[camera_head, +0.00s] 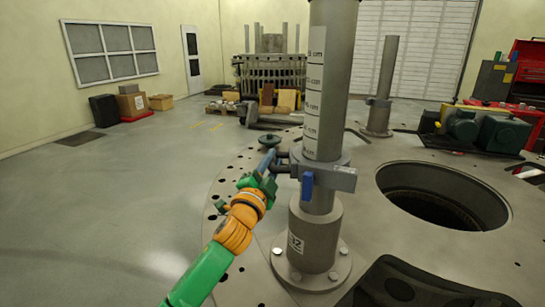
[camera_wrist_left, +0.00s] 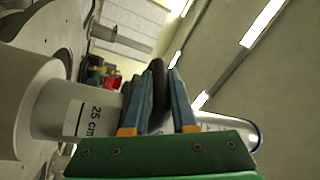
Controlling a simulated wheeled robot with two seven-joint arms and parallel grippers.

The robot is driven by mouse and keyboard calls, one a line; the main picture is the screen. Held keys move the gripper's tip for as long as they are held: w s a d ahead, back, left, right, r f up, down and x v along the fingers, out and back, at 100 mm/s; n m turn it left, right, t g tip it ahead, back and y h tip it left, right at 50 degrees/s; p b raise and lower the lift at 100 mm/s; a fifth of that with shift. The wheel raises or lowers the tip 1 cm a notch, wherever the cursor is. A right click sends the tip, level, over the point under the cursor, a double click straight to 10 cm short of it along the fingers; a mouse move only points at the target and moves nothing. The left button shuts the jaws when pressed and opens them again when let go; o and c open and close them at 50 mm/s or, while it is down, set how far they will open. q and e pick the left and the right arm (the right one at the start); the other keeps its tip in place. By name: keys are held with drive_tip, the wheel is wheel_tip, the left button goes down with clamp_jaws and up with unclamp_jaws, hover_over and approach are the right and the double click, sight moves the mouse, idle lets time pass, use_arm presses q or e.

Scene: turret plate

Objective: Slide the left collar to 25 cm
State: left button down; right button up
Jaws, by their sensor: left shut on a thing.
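The left collar (camera_head: 325,172) is a grey ring around the tall steel post (camera_head: 332,40), with a blue lever (camera_head: 307,187) at its front. A white scale strip (camera_head: 314,90) with centimetre marks runs up the post above the collar; its numbers are too small to read surely. My left gripper (camera_head: 268,162) is at the collar's left side. In the left wrist view its blue fingers (camera_wrist_left: 160,103) are shut on a dark handle bar (camera_wrist_left: 158,78). A "25 cm" mark (camera_wrist_left: 95,118) shows on the strip there. My right gripper is not in view.
The post stands on a bolted sleeve (camera_head: 316,240) on the round plate (camera_head: 375,180). A large round hole (camera_head: 440,195) opens at the right. Another post (camera_head: 385,75) and green machinery (camera_head: 500,135) stand farther back. Open floor (camera_head: 120,220) lies to the left.

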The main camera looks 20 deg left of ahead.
use_arm(q)
wheel_tip(320, 180, down, 10)
drive_tip(key=b, duration=0.6)
drive_tip(key=shift+f, duration=0.2)
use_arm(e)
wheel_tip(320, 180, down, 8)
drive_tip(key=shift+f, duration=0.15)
use_arm(q)
drive_tip(key=c, duration=0.8)
unclamp_jaws()
drive_tip(key=shift+w, duration=0.1)
drive_tip(key=shift+o, duration=0.2)
drive_tip(key=b+v, duration=0.1)
drive_tip(key=v, duration=0.6)
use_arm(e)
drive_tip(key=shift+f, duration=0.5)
use_arm(q)
drive_tip(key=shift+f, duration=0.1)
